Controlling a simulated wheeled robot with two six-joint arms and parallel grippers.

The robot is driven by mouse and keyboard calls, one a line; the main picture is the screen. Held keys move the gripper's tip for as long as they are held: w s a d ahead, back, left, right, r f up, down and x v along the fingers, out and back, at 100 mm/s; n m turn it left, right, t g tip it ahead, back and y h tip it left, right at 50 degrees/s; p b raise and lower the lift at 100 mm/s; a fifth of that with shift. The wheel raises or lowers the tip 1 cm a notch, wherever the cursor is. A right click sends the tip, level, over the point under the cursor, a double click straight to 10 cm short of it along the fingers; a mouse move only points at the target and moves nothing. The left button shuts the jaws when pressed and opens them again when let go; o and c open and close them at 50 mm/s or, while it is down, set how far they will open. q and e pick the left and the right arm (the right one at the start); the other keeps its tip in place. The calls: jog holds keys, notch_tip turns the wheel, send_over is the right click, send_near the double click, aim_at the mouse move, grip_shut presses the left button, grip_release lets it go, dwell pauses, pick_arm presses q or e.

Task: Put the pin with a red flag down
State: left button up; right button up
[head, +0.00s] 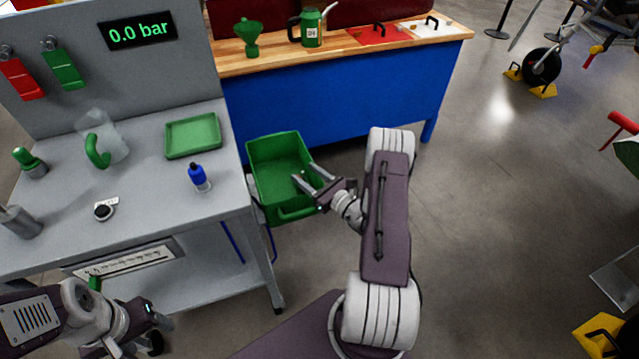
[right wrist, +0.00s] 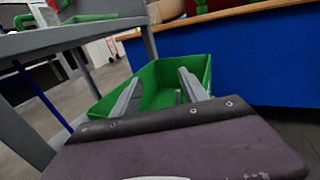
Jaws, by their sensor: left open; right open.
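A red flag (head: 21,79) hangs from a hook on the grey panel at the upper left of the head view, and a green flag (head: 64,69) hangs beside it. Whether a pin is attached to the red flag is too small to tell. My right gripper (head: 303,178) is open over the green bin (head: 270,149), its fingers pointing into it. In the right wrist view the fingers (right wrist: 158,90) are spread in front of the bin (right wrist: 205,68), with no flag between them. My left gripper (head: 152,330) is open at the lower left, in front of the grey bench.
The grey bench (head: 140,190) holds a green tray (head: 192,137), a clear jug (head: 112,140), a blue-capped bottle (head: 199,178) and small parts. A blue workbench (head: 340,105) with a wooden top stands behind. Open floor (head: 490,200) lies to the right.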

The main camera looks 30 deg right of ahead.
jog(key=s+d, duration=0.2)
jog(key=s, duration=1)
jog(key=shift+d+r, duration=0.1)
